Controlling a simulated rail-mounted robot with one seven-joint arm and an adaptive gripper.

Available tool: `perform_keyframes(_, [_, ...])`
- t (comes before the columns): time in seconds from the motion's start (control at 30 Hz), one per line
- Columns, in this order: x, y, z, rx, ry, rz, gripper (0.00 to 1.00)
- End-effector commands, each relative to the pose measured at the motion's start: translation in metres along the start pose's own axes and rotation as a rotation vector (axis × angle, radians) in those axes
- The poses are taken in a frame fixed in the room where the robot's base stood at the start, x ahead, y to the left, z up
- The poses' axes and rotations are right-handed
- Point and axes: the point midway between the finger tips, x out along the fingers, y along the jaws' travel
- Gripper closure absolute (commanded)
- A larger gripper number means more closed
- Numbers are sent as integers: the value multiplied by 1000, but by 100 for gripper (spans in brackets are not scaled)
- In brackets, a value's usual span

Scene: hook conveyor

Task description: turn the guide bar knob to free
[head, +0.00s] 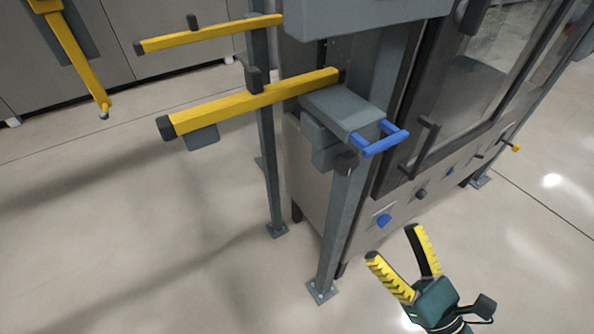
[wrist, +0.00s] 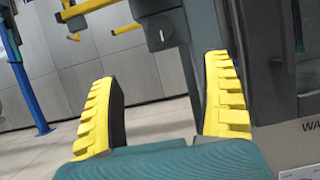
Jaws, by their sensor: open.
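A dark round knob (head: 345,161) sits at the front of the grey block at the inner end of the yellow guide bar (head: 250,103), just below a blue handle. In the wrist view a dark knob (wrist: 160,38) with a small light mark shows at the top, beyond and between my fingers; it looks like the same knob. I cannot read its setting. My gripper (head: 392,243) is open and empty, below and to the right of the knob in the head view, clear of it. Its yellow toothed fingers (wrist: 163,85) frame the lower wrist view.
The blue handle (head: 380,140) juts out beside the knob. A grey post (head: 338,235) stands under it. The cabinet front carries a blue knob (head: 384,220), a dark knob (head: 421,194) and a door handle (head: 424,150). A second yellow bar (head: 210,34) lies behind. Open floor lies left.

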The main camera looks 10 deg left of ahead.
Motion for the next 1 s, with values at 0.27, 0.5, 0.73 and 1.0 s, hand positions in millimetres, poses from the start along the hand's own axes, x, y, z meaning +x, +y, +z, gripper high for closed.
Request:
perform_keyframes(0.27, [36, 2, 0, -8, 2, 8, 19])
perform_keyframes(0.5, [95, 2, -1, -9, 2, 9, 19])
perform_keyframes(0.73, [145, 2, -1, -8, 1, 7, 19])
perform_keyframes(1.0, [167, 1, 1, -7, 2, 2, 19])
